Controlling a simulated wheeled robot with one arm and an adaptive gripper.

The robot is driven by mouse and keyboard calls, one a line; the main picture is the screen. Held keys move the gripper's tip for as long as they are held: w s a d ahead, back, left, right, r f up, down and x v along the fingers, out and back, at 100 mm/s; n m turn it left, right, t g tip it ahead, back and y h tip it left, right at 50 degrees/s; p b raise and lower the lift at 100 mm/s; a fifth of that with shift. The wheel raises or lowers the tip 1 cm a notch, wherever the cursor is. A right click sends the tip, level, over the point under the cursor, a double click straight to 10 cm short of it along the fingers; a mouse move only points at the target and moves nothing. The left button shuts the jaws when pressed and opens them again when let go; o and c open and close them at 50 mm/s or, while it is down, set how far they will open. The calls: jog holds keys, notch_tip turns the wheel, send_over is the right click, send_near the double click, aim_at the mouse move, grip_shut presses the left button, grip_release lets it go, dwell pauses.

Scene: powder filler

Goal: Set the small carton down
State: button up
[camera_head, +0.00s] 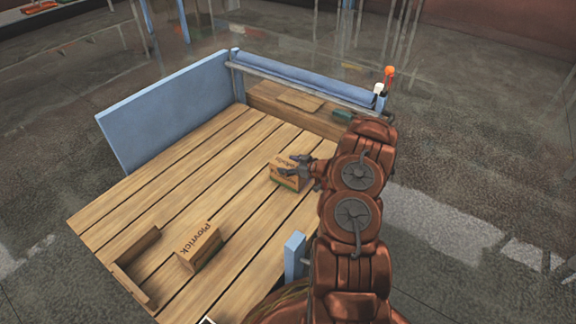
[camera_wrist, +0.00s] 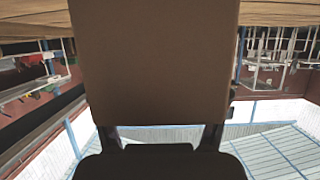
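A small brown carton (camera_head: 287,172) with dark lettering is at my gripper (camera_head: 300,166), right of the middle of the slatted wooden table (camera_head: 160,190). In the wrist view the carton's plain brown face (camera_wrist: 155,65) fills the middle, and the fingers (camera_wrist: 160,136) reach to both its sides, shut on it. The carton looks roughly level. I cannot tell whether its underside touches the slats. A second lettered carton (camera_head: 201,245) stands apart, nearer the front left.
A low wooden corner piece (camera_head: 133,268) lies left of the second carton. Blue panels (camera_head: 165,110) edge the back and left. A wooden ledge (camera_head: 300,110) runs along the back, with a green item (camera_head: 342,116) there. The slats between the cartons are clear.

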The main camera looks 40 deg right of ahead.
jog(key=shift+o, duration=1.2)
jog(key=p+v, duration=0.4)
jog(key=v, duration=0.8)
jog(key=w+r, duration=0.1)
jog(key=w+r+g+h, duration=0.1)
jog(key=w+r, duration=0.1)
jog(key=w+r+h, duration=0.1)
jog(key=w, duration=0.1)
jog(key=shift+d+r, duration=0.35)
jog(key=shift+d, duration=0.05)
jog(key=s+a+r+m+g+h, duration=0.15)
jog(key=a+r+g+h, duration=0.45)
jog(key=r, duration=0.7)
jog(key=s+a+r+g+y, duration=0.1)
jog(key=s+a+r+g, duration=0.2)
jog(key=s+a, duration=0.7)
jog(key=s+a+r+m+g+y, duration=0.1)
jog(key=s+a+r+g, duration=0.2)
jog(key=s+a, duration=0.7)
jog(key=s+a+r+m+g+y, duration=0.1)
jog(key=s+a+r+g, duration=0.2)
jog(key=s+a, duration=0.8)
jog(key=s+r, duration=0.2)
jog(key=s, duration=0.5)
jog(key=shift+s+r+y, duration=0.3)
jog(key=shift+r+y, duration=0.1)
